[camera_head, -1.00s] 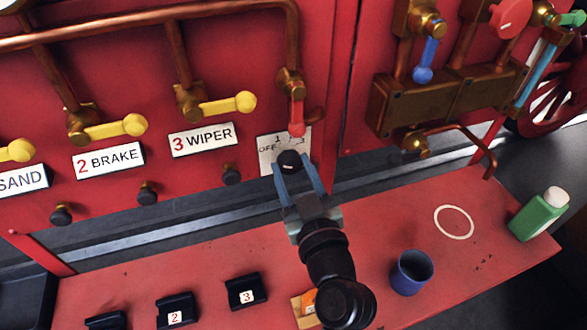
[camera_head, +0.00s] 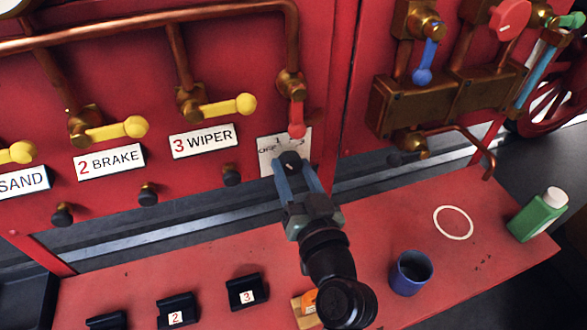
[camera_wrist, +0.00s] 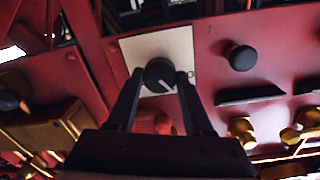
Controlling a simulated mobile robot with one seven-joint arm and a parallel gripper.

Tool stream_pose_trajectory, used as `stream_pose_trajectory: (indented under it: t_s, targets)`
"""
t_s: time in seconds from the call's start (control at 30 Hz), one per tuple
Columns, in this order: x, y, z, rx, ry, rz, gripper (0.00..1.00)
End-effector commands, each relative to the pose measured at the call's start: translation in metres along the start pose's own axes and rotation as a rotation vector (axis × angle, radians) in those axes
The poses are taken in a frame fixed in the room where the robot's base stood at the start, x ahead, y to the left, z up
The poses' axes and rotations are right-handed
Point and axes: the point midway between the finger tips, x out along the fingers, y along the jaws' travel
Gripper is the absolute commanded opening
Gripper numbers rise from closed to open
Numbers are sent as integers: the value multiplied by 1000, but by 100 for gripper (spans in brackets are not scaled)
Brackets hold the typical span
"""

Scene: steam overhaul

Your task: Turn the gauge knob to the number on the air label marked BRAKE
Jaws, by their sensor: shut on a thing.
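The gauge knob (camera_head: 289,159) is black and round with a white pointer line, on a pale dial plate (camera_head: 267,167) on the red panel. "OFF", "1" and part of another mark show on the plate; the rest is hidden by my gripper. My gripper (camera_head: 296,172) is shut on the knob, one blue-grey finger on each side. In the wrist view the knob (camera_wrist: 159,74) sits between the fingertips, its line slanting down and right. The white air label (camera_head: 110,161) at left reads "2 BRAKE", the 2 in red.
Labels "3 WIPER" (camera_head: 203,140) and "SAND" (camera_head: 22,182) flank the BRAKE label. A red-handled valve (camera_head: 296,118) hangs just above the dial. On the red shelf stand a blue cup (camera_head: 411,273), a green bottle (camera_head: 538,216) and black numbered holders (camera_head: 247,290).

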Motion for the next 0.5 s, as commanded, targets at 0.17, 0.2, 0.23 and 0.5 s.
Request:
stream_pose_trajectory:
  t_s: [0.17, 0.2, 0.23, 0.5]
  targets:
    - [0, 1, -1, 168, -7, 1, 0]
    - [0, 1, -1, 206, -9, 1, 0]
    - [0, 1, -1, 234, -10, 1, 0]
    - [0, 1, -2, 491, -18, -1, 0]
